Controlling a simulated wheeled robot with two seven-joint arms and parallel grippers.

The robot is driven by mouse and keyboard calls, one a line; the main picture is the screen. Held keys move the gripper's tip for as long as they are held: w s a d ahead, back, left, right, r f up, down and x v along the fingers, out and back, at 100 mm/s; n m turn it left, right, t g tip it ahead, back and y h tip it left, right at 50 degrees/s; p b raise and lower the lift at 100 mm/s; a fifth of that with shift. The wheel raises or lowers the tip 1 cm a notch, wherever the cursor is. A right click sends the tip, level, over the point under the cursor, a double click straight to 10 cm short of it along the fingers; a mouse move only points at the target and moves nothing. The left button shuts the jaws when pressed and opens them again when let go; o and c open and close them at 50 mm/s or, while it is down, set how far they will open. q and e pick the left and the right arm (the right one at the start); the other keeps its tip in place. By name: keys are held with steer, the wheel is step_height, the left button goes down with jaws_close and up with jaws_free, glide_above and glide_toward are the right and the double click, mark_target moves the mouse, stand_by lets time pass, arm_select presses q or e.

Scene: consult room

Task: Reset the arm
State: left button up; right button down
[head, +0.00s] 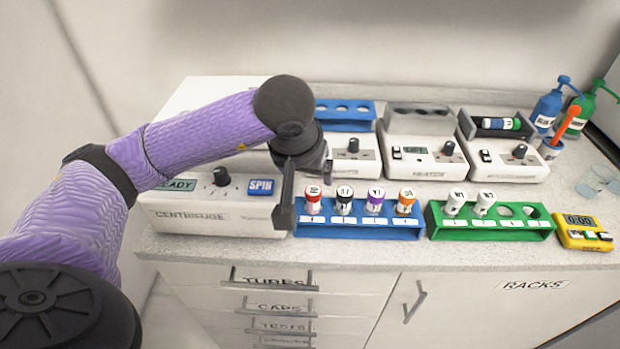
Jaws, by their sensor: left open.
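My left arm, in a purple sleeve, reaches in from the left of the head view. My left gripper (287,200) is open and empty, with its fingers pointing down in front of the centrifuge (190,219) and just left of the blue rack (350,232). I cannot tell whether it touches either. The blue rack holds tubes with a red cap (313,191), a black cap (345,193), a purple cap (375,195) and an orange cap (406,195). My right gripper is not in view.
A green rack (490,235) holds two white-capped tubes at its left; its right holes are empty. A yellow timer (583,234) sits at the right. Behind stand a heater (426,157), another device with a tube lying on it, and pump bottles (546,108). Drawers are below the counter.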

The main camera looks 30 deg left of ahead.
arm_select(q)
steer(key=shift+s+r, duration=0.2)
steer(key=shift+r, duration=0.2)
steer(key=shift+d, duration=0.1)
